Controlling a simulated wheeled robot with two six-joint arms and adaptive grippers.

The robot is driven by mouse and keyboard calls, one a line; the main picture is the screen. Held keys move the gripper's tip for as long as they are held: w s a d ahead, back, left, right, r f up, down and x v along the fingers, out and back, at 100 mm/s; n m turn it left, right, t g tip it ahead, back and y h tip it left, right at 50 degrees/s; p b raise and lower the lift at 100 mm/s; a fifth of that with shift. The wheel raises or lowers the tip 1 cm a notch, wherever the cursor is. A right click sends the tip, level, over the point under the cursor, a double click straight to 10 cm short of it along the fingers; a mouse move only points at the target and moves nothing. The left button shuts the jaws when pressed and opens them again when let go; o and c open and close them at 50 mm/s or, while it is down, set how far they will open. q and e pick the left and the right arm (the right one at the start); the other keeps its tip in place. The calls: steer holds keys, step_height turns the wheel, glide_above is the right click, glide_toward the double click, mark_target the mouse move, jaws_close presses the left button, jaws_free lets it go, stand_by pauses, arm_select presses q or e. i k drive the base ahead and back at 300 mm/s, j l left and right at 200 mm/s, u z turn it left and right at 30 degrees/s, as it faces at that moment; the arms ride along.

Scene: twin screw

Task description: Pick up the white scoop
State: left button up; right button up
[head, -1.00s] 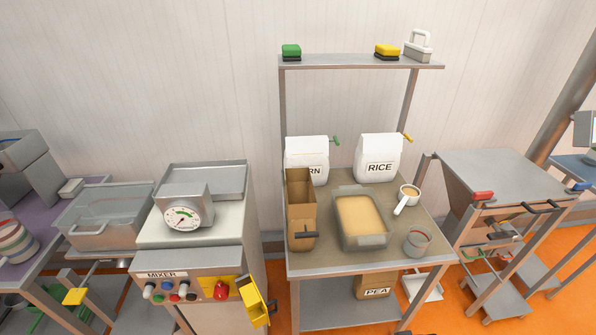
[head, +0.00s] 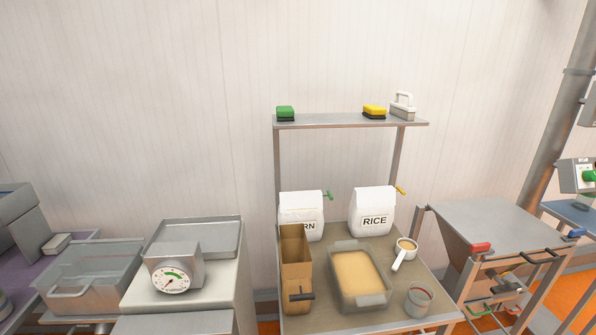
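The white scoop (head: 403,253) lies on the right side of the metal table (head: 437,308). Its round cup holds something tan and its white handle points toward the front left. It sits just right of a clear tub (head: 375,299) filled with tan grain. Neither of my grippers shows in the head view.
A clear cup (head: 418,301) stands in front of the scoop. White bags, one marked RICE (head: 374,211) and one ending in RN (head: 302,214), stand behind. A shelf (head: 335,122) spans above. A scale (head: 172,270) is left.

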mark_target(406, 248)
steer(key=i+l, duration=0.1)
steer(key=l, duration=0.6)
steer(key=i+l+u, duration=0.1)
steer(key=l, duration=0.55)
steer(key=i+l, duration=0.15)
steer(key=l, duration=0.55)
